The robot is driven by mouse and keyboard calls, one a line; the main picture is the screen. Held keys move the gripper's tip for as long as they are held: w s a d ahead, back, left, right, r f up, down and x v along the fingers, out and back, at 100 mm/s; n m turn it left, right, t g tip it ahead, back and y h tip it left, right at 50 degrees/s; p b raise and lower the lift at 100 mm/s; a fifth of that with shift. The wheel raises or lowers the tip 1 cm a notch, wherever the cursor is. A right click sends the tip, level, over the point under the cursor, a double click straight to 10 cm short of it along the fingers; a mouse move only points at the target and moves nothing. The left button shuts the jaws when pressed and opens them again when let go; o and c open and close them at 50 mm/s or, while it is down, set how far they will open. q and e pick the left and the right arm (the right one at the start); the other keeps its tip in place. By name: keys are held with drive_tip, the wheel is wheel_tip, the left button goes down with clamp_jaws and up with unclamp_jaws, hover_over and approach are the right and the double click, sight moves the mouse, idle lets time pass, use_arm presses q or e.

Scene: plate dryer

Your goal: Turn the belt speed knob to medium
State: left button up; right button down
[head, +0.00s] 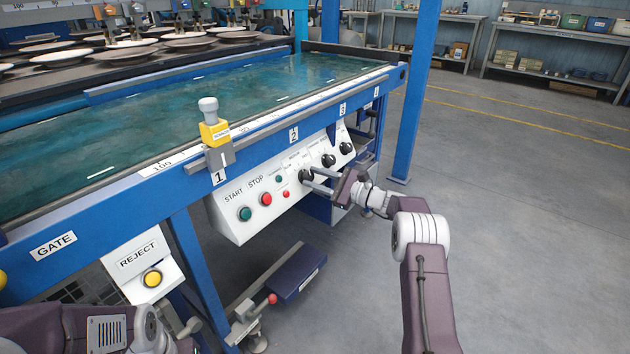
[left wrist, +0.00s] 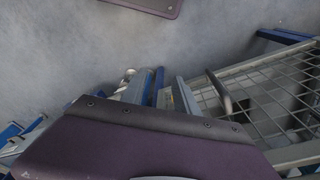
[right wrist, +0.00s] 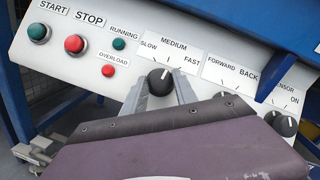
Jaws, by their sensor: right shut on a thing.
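The belt speed knob (right wrist: 160,80) is a round black knob with a white pointer line, under the labels SLOW, MEDIUM and FAST. Its pointer is up and slightly right, toward the middle mark under MEDIUM. My right gripper (right wrist: 160,88) is shut on the knob, one grey finger on each side. In the head view my right gripper (head: 305,182) reaches the knob from the right; the fingers partly cover it. My left gripper (left wrist: 160,84) is over the floor beside the machine, fingers apart and empty; in the head view only its arm shows.
The control panel (head: 233,222) also holds START and STOP buttons, small lamps and two more black knobs, FORWARD/BACK (head: 328,160) and SENSOR (head: 346,148). A REJECT box (head: 140,258) with a yellow button is at lower left. A blue post (head: 412,100) stands behind; floor at right is clear.

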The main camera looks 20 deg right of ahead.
drive_tip(key=shift+d+n+g+y, duration=0.1)
drive_tip(key=shift+n+g+y, duration=0.25)
drive_tip(key=shift+n, duration=0.85)
drive_tip(key=c, duration=1.3)
unclamp_jaws()
